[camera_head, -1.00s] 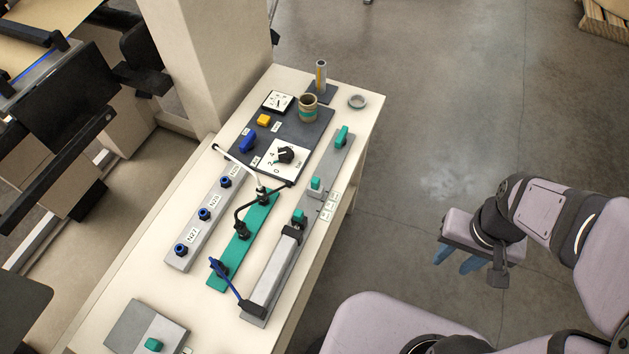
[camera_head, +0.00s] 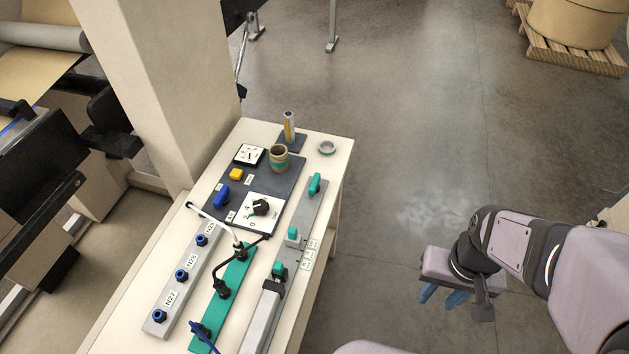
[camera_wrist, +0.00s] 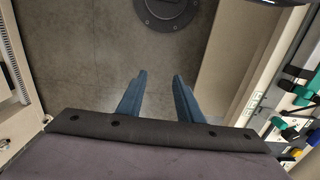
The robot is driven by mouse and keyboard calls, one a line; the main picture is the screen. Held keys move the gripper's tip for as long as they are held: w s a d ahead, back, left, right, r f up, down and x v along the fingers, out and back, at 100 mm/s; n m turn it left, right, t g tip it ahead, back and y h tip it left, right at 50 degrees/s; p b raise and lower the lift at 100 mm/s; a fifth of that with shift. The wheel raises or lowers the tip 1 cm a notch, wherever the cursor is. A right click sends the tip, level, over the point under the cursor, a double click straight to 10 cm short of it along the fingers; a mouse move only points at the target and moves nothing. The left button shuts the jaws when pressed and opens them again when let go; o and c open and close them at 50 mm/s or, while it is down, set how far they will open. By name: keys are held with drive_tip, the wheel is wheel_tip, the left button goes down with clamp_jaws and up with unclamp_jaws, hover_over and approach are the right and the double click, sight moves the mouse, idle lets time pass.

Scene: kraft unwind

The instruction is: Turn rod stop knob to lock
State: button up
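A long grey rail (camera_head: 258,330) lies along the bench's right edge in the head view. It carries several teal knobs: one at the far end (camera_head: 315,184), one on a small light block (camera_head: 293,232), and one by a black clamp (camera_head: 278,269). I cannot tell for sure which is the rod stop knob. My gripper (camera_head: 440,297) hangs over the floor, right of the bench and well apart from the rail. In the wrist view, its two blue fingers (camera_wrist: 160,78) are spread with nothing between them. Teal parts (camera_wrist: 303,95) show at that view's right edge.
The bench (camera_head: 338,158) also holds a dark panel with a black dial (camera_head: 261,207), a blue knob (camera_head: 221,196), a yellow button (camera_head: 236,174), a cup (camera_head: 278,158) and a tape ring (camera_head: 327,147). A pillar (camera_head: 150,90) stands behind.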

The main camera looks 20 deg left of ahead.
drive_tip(key=w+a+t, duration=0.1)
drive_tip(key=w+a, duration=0.4)
drive_tip(key=w, duration=0.5)
drive_tip(key=t+b, duration=0.2)
drive_tip(key=t, duration=0.2)
approach(314, 182)
drive_tip(key=w+f, duration=0.1)
drive_tip(key=shift+g, duration=0.3)
drive_tip(key=shift+p+x, duration=1.25)
drive_tip(key=shift+x, duration=2.55)
clamp_jaws()
